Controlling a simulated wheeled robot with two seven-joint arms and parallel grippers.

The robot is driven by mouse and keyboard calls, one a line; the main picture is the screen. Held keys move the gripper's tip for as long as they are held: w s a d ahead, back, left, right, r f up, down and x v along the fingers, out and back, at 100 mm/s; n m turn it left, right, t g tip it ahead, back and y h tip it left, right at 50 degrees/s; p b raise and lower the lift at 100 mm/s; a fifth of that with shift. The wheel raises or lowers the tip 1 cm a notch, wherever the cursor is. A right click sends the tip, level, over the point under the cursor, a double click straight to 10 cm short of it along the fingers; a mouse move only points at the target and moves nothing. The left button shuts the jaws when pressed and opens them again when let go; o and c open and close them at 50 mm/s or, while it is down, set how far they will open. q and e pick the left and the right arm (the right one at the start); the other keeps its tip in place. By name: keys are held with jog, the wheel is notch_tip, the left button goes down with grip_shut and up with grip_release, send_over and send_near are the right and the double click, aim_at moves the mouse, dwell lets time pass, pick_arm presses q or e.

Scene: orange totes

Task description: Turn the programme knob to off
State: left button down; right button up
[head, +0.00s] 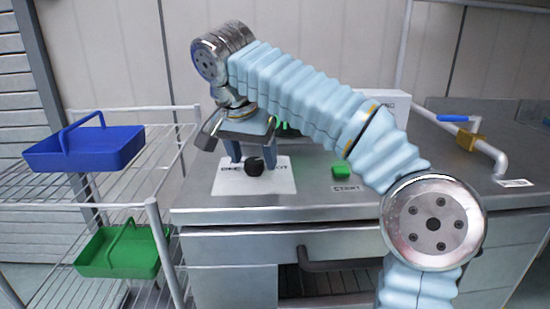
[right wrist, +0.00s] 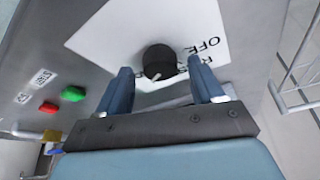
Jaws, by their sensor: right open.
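The programme knob (head: 255,167) is black and round on a white label plate (head: 226,181) on the steel worktop. In the right wrist view the knob (right wrist: 158,58) has a light pointer mark on its near edge, towards the lower left. The word OFF is printed on the plate (right wrist: 105,35), to the right of the knob. My right gripper (head: 253,160) is open over the plate, its blue fingers pointing down. In the right wrist view its fingertips (right wrist: 160,70) lie either side of the knob, apart from it. My left gripper is not in view.
A green START button (head: 341,171) is right of the plate; a red button (right wrist: 48,107) shows in the right wrist view. A pipe with a blue-handled brass valve (head: 470,139) is at the right. A wire rack at left holds blue (head: 85,149) and green (head: 120,252) baskets.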

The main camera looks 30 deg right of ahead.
jog(key=shift+f, duration=0.25)
jog(key=c, duration=1)
